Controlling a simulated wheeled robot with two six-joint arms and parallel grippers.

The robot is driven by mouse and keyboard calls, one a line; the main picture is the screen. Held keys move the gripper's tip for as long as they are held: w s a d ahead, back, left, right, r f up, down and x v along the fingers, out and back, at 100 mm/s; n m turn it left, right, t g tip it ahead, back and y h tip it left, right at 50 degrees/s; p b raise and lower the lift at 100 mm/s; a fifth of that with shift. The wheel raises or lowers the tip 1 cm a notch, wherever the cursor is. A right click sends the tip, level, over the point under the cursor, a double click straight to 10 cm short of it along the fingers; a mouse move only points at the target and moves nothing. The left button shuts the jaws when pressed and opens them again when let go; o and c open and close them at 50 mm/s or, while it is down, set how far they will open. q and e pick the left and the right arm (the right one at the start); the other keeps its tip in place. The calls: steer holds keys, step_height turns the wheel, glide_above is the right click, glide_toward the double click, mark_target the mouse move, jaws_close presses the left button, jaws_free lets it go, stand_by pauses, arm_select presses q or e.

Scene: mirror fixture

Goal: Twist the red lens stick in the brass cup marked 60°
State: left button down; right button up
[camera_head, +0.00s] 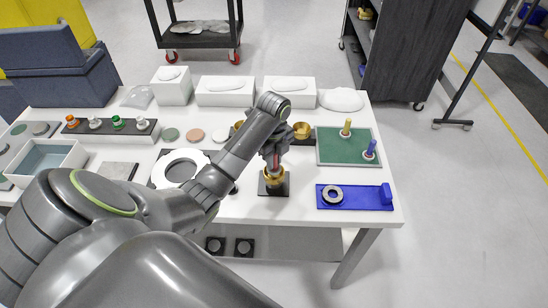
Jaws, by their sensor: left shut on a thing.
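My left arm reaches in from the left across the table, and its gripper (273,157) points down over a brass cup (274,180) on a dark square base. The gripper is shut on the red lens stick (276,162), of which only a small red part shows between the fingers. The stick's lower end is at the cup's mouth; how deep it sits is hidden. Any 60° mark is too small to read. A second brass cup (302,131) stands behind to the right, and another is partly hidden behind my arm. My right gripper is not in view.
A white ring (158,175) lies left. White boxes (226,98) line the back. The table's front edge (300,220) is close.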

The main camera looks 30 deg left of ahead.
arm_select(q)
steer(key=shift+f, duration=0.95)
stand_by(1.0)
steer(key=shift+r+n+p, duration=0.1)
steer(key=shift+n+p, duration=1)
steer(key=shift+p, duration=0.05)
steer(key=shift+n, duration=1.2)
steer(key=m, duration=0.9)
